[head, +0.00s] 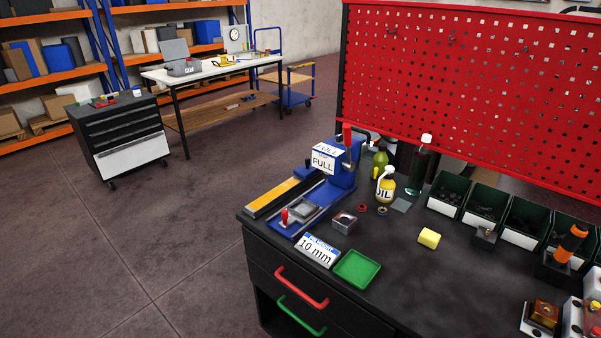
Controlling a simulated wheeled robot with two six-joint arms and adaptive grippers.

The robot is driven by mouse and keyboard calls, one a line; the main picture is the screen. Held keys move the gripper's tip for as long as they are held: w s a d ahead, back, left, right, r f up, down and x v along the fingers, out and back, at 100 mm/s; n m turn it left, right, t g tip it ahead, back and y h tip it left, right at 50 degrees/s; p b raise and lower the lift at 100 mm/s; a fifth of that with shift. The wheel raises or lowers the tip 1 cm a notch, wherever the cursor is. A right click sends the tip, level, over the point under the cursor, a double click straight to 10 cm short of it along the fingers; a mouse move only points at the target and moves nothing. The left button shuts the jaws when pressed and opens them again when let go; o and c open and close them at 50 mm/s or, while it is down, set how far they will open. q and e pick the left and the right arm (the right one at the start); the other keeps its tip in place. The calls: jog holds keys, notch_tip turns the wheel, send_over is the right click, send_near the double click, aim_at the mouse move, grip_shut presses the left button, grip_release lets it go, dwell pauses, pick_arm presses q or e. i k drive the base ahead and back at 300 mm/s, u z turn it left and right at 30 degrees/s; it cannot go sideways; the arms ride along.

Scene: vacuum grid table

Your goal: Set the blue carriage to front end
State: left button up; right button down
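A blue bench device (342,176) stands at the left end of the dark worktable. Its tall blue body, which looks like the carriage, sits toward the back end of a low blue base (283,229). A white block marked FULL (326,159) sits against that body, and a red handle (347,135) rises from its top. A grey square plate (303,208) and a small red-topped knob (284,215) are on the front part of the base. How the body rides on the base cannot be made out. Neither gripper is in view.
A yellow-topped strip (273,193) runs along the device's left side. A 10 mm sign (318,250) and green tray (357,268) lie in front. A small metal block (343,222), an oil bottle (386,187) and a yellow block (429,238) stand to the right.

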aim_at(306, 170)
jog(key=u, duration=0.5)
jog(key=k, duration=0.6)
jog(key=u, duration=1.25)
jog(key=i, duration=2.6)
jog(key=z, duration=1.1)
jog(key=i, duration=0.7)
jog(key=z, duration=0.95)
